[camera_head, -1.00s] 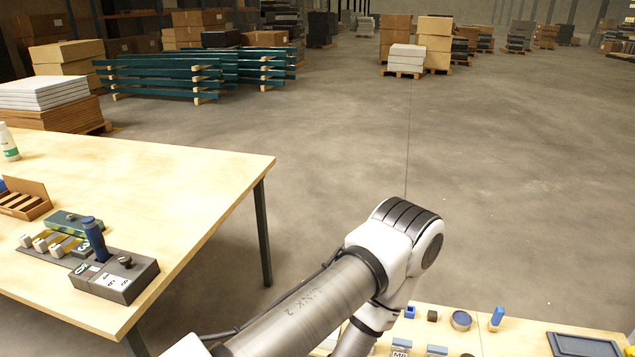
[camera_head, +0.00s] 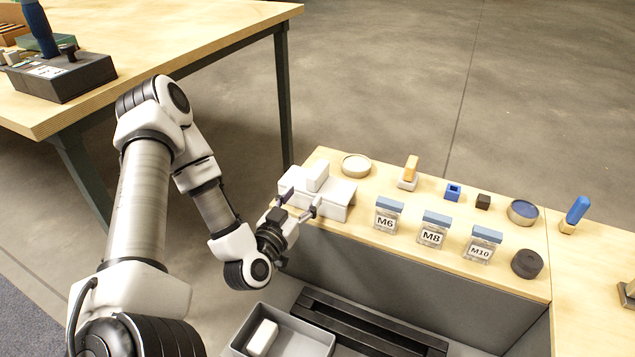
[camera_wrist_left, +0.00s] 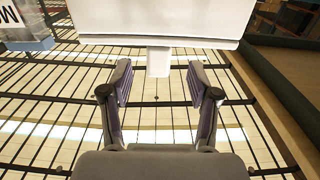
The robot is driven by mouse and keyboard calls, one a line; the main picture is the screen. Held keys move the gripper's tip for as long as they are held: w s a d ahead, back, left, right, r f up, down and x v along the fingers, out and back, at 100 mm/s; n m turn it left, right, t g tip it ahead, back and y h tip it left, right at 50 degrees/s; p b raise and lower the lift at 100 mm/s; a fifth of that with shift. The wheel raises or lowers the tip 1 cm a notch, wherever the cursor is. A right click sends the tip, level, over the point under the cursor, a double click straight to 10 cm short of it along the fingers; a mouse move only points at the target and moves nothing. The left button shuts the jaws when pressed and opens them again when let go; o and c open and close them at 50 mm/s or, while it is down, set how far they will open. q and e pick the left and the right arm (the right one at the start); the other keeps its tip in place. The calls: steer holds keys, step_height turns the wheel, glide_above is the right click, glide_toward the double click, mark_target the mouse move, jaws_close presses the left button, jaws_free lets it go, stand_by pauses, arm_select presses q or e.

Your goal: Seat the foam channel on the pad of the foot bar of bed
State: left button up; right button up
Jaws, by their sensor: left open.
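I cannot tell for sure which thing is the foam channel. A white block (camera_head: 338,195) with a smaller raised white piece (camera_head: 317,176) stands at the left end of the near bench. My left gripper (camera_head: 299,203) is open at the block's front left side, its fingers pointing toward it. In the left wrist view, the wide white block (camera_wrist_left: 160,20) lies beyond the open fingers of my left gripper (camera_wrist_left: 159,85), with a narrow white part (camera_wrist_left: 158,62) lined up between them. Nothing is held. No bed, foot bar or pad can be made out. My right gripper is not in view.
The near bench holds a round dish (camera_head: 356,165), a small blue block (camera_head: 453,192), a dark cube (camera_head: 483,201), a round tin (camera_head: 522,212) and labelled jars (camera_head: 387,216). A grey bin (camera_head: 300,338) with a white piece (camera_head: 262,338) is below. Another table (camera_head: 190,40) stands behind left.

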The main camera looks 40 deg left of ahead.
mark_target(310, 188)
arm_select(q)
steer(key=b+x, duration=0.1)
steer(key=x, duration=0.4)
steer(key=shift+w+b, duration=0.1)
steer(key=shift+b, duration=0.25)
steer(key=b+x, duration=0.3)
steer(key=x, duration=0.2)
steer(key=shift+d+f, duration=0.1)
steer(key=shift+w, duration=0.35)
jaws_close()
